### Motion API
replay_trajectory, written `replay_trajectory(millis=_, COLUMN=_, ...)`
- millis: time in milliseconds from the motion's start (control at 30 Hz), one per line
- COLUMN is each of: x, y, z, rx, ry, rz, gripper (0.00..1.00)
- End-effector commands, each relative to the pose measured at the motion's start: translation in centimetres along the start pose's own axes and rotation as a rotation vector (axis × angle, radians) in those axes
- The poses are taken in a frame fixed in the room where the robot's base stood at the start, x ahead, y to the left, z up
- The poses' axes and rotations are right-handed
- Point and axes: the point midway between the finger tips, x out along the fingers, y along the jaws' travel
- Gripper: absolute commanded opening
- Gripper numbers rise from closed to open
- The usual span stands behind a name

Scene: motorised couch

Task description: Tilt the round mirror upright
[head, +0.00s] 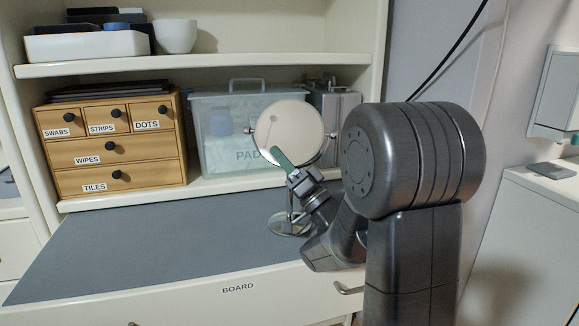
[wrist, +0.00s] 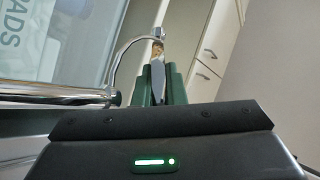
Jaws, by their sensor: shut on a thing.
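The round mirror (head: 298,128) stands on the grey board, on a chrome stand with a round base (head: 288,226). Its beige-looking disc faces the head camera; its exact tilt is hard to judge. My gripper (head: 278,154), with green fingers, reaches up in front of the disc and overlaps its lower left. In the wrist view the green fingers (wrist: 160,82) are shut on the mirror's edge, and the mirror (wrist: 157,50) shows as a thin sliver between them. The chrome yoke (wrist: 118,58) curves beside the fingers. The exact contact is hidden in the head view.
A translucent box (head: 222,158) marked PADS stands close behind the mirror. A labelled wooden drawer unit (head: 120,165) is at the left. A shelf (head: 240,60) runs above. The grey board surface (head: 150,245) left of the stand is clear.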

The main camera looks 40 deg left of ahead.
Motion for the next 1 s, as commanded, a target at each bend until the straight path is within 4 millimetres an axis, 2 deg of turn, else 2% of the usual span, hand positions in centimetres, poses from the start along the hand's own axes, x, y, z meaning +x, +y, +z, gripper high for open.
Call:
replay_trajectory(millis=467, x=0.10, y=-0.08, z=0.23, rx=-0.006, ry=-0.001, rz=-0.006, gripper=0.00)
replay_trajectory(millis=500, x=0.10, y=-0.08, z=0.23, rx=-0.006, ry=-0.001, rz=-0.006, gripper=0.15)
replay_trajectory(millis=600, x=0.10, y=-0.08, z=0.22, rx=-0.006, ry=-0.001, rz=-0.006, gripper=0.33)
replay_trajectory(millis=1000, x=-0.12, y=0.19, z=0.48, rx=-0.007, ry=0.000, rz=-0.005, gripper=0.33)
